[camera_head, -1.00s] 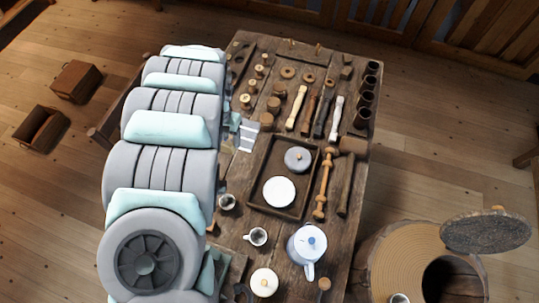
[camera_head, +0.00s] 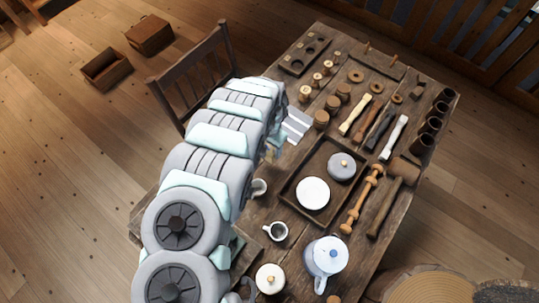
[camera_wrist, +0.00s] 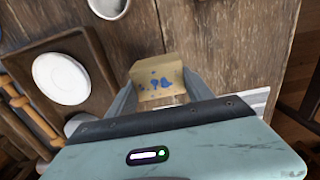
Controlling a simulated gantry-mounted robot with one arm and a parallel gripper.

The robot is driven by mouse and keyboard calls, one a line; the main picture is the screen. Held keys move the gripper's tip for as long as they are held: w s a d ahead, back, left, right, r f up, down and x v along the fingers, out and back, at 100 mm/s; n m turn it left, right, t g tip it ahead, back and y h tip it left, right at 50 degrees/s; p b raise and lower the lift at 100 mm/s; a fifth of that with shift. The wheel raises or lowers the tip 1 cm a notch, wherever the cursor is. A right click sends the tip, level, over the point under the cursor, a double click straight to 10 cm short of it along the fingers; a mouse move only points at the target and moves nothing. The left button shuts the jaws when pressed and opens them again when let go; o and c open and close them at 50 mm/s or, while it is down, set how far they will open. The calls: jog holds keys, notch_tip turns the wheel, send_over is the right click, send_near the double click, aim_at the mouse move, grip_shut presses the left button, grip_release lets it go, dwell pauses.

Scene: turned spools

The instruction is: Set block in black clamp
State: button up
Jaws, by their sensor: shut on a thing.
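My gripper (camera_wrist: 160,90) is shut on a pale wooden block (camera_wrist: 156,84) with blue marks on its face. The block sits between the two grey fingers, above the wooden table. In the head view my arm covers the table's left edge, and its end is beside the white folded sheet (camera_head: 296,125). The block cannot be made out there. I cannot make out a black clamp in either view; it may be hidden behind my arm.
A dark tray (camera_head: 292,194) holds a white disc and a grey lidded pot. A cup (camera_head: 277,231), a teapot (camera_head: 326,257) and a lidded jar (camera_head: 270,279) stand nearer. Tools and spools crowd the far table. A chair (camera_head: 197,75) stands at left.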

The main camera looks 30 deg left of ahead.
aim_at(270, 151)
jog(key=shift+w+f, duration=0.1)
jog(key=shift+f, duration=1.5)
notch_tip(270, 151, down, 2)
jog(key=shift+d, duration=0.15)
jog(key=shift+f, duration=0.5)
jog(key=shift+f+b, duration=0.15)
jog(key=shift+b, duration=0.2)
jog(key=o, duration=1.4)
